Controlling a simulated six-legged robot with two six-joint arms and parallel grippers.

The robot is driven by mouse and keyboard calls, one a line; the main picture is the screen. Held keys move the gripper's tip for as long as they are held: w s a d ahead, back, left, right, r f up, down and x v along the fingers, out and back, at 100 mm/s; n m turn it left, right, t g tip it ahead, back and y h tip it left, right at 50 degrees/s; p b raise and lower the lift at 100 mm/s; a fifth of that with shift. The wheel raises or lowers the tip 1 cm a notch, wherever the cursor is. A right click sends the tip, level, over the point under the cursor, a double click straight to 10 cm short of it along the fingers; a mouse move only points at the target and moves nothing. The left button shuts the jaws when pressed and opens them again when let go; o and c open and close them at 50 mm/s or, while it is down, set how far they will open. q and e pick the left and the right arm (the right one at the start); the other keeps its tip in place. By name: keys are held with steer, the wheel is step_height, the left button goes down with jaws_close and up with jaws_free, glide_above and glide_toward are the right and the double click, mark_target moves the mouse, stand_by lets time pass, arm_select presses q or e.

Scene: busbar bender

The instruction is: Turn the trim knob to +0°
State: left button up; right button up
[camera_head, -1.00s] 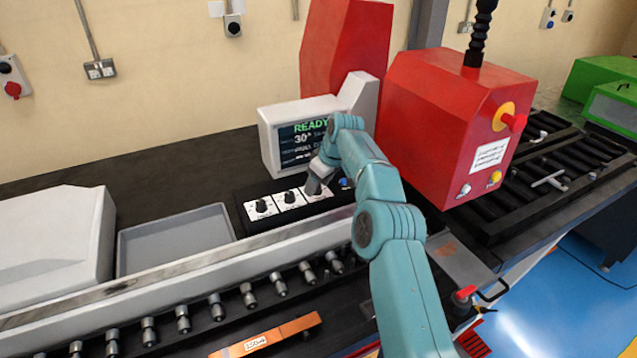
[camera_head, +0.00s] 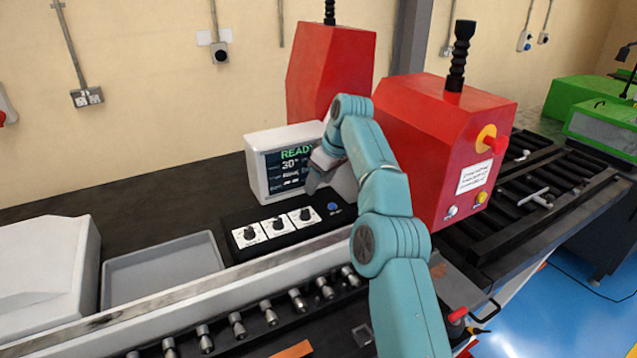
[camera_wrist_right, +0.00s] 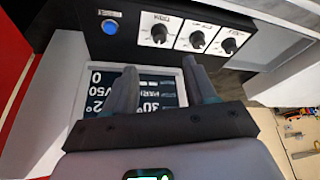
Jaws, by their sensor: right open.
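The trim knob (camera_head: 305,214) is a small black knob on a white dial plate, the right-hand one of three on the black panel. In the wrist view the trim knob (camera_wrist_right: 159,32) is at the upper middle, next to the blue button. Its exact setting is too small to read. My right gripper (camera_head: 313,186) is open and empty, above and behind the panel, in front of the screen. In the wrist view its two fingers (camera_wrist_right: 160,75) are apart, with the screen between and behind them. Nothing touches the knob. My left gripper is not in view.
The screen (camera_head: 290,182) shows READY and 30°; in the wrist view the screen (camera_wrist_right: 150,92) also shows a 2° figure. A blue button (camera_head: 332,206) is right of the knobs. A grey tray (camera_head: 165,268) lies left. Red housings (camera_head: 440,150) stand close to my right arm.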

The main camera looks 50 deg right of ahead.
steer(key=m+h+b, duration=0.3)
steer(key=m, duration=0.4)
glide_toward(306, 211)
steer(key=shift+g, duration=0.4)
steer(key=x, duration=0.5)
steer(key=w+x, duration=0.1)
steer(key=x, duration=0.2)
steer(key=shift+p, duration=0.3)
steer(key=shift+a+f, duration=0.1)
steer(key=shift+f, duration=0.1)
